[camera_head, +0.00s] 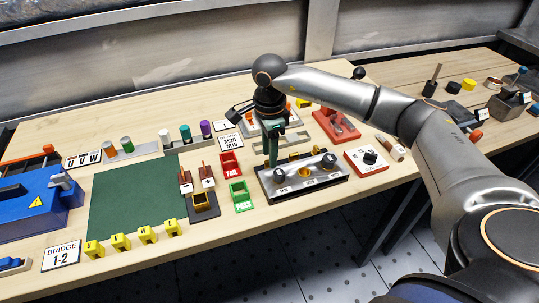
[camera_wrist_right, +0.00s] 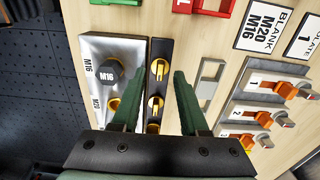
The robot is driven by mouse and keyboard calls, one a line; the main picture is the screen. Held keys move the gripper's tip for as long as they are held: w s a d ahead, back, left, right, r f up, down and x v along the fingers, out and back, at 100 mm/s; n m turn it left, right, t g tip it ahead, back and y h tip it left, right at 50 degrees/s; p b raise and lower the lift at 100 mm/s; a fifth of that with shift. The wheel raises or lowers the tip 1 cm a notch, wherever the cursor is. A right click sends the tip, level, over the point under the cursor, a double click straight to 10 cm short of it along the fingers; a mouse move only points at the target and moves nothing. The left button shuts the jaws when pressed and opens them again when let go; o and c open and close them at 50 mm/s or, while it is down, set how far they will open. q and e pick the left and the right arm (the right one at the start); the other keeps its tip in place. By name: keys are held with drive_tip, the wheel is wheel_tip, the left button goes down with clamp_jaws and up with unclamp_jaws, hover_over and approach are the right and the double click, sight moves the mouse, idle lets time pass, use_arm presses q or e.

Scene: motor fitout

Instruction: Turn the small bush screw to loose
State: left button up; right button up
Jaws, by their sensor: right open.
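A black and silver fixture (camera_head: 318,186) with dark knobs sits near the table's front edge. In the right wrist view its silver plate (camera_wrist_right: 97,50) carries a knob marked M16 (camera_wrist_right: 109,72) and an M20 label. Beside that plate, a black strip carries an upper gold screw (camera_wrist_right: 158,71) near M16 and a lower gold screw (camera_wrist_right: 154,104). Neither is labelled as the small bush screw. My right gripper (camera_head: 273,160) points down over the back left of the fixture. In the right wrist view it (camera_wrist_right: 158,80) is open and empty, its fingers either side of the strip. My left gripper is out of view.
Red FAIL (camera_head: 230,164) and green PASS (camera_head: 241,196) bins stand left of the fixture. The green mat (camera_head: 132,198) is mostly clear.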

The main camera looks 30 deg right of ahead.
wheel_tip(320, 180, up, 11)
idle(0.3)
drive_tip(key=shift+f, duration=0.1)
idle(0.4)
